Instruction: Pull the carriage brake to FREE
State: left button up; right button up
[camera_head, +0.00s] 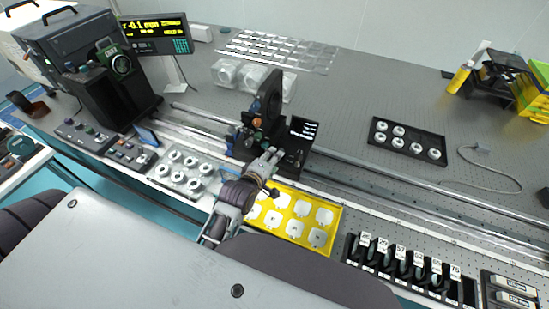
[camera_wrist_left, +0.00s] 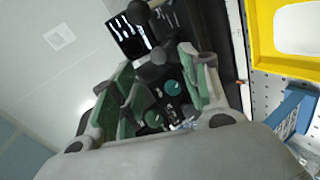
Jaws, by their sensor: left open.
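The carriage (camera_head: 262,125) is a dark upright mount riding on the long rails, with a black panel (camera_head: 301,130) at its right. My left gripper (camera_head: 264,163) is at the carriage's near side. In the left wrist view my left gripper (camera_wrist_left: 160,80) is open, its green-padded fingers apart with nothing held. A dark round knob on a stem (camera_wrist_left: 138,13) shows past the fingertips; I cannot tell whether it is the brake lever. Teal dials (camera_wrist_left: 173,88) show between the fingers. The brake's FREE marking is not readable. My right gripper is not in view.
A yellow tray (camera_head: 298,240) of pale plates lies just right of my left wrist. A grey tray (camera_head: 163,184) of round parts lies to the left. A rack of numbered slots (camera_head: 352,252) stands at the right front. Rails (camera_head: 400,187) cross the table.

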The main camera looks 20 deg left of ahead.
pick_arm(q)
jog(key=shift+v, duration=2.65)
